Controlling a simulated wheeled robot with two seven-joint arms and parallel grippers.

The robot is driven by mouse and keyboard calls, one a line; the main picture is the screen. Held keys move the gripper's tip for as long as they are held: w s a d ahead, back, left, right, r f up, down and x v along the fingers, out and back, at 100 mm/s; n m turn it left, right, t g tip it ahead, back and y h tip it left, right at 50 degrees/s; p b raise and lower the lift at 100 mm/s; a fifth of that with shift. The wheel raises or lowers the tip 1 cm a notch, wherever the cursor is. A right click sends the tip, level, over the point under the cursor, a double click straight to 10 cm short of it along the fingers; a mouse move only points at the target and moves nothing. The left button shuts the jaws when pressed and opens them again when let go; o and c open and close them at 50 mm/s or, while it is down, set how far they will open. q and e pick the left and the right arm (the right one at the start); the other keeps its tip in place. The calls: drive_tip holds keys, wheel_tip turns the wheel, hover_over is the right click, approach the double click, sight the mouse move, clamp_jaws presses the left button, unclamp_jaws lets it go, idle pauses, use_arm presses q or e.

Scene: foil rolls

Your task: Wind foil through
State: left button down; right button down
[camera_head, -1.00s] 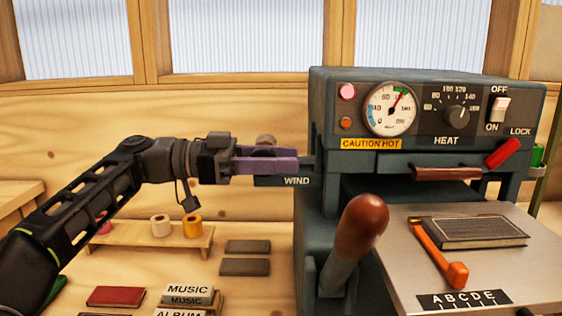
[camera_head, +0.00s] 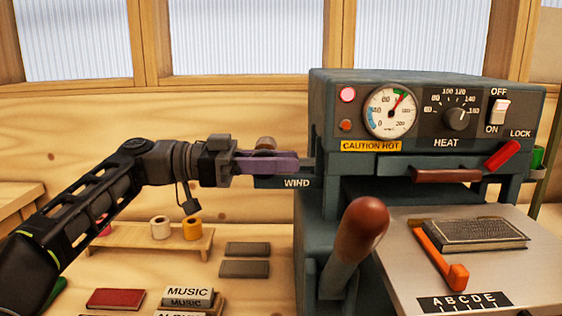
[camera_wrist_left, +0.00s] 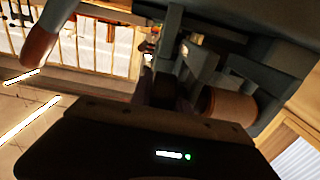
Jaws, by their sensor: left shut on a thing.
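The dark green press (camera_head: 335,125) stands at the right, with a WIND label (camera_head: 297,182) on its left side. My left gripper (camera_head: 290,162), with purple fingers, is level beside that label. It is shut on the wind handle, which its fingers mostly hide. A brown rounded end (camera_head: 265,142) shows just above the fingers, and a brown cylinder (camera_wrist_left: 230,104) shows right of them in the left wrist view. A cream foil roll (camera_head: 160,228) and a gold foil roll (camera_head: 191,229) stand on a small wooden shelf. My right gripper is out of view.
A brown-knobbed lever (camera_head: 365,225) rises in front of the press. A dark book (camera_head: 475,233) and an orange tool (camera_head: 440,255) lie on the metal plate (camera_head: 400,240). A red book (camera_head: 116,298) and MUSIC blocks (camera_head: 190,294) lie front left. The red lamp (camera_head: 347,94) is lit.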

use_arm(q)
drive_tip(key=y+p, duration=0.1)
drive_tip(key=p, duration=0.1)
drive_tip(key=y+p, duration=0.1)
drive_tip(key=p, duration=0.1)
drive_tip(key=shift+f+y, duration=0.35)
drive_tip(key=shift+y, duration=0.05)
drive_tip(key=c, duration=1.2)
unclamp_jaws()
drive_tip(key=shift+c, duration=0.2)
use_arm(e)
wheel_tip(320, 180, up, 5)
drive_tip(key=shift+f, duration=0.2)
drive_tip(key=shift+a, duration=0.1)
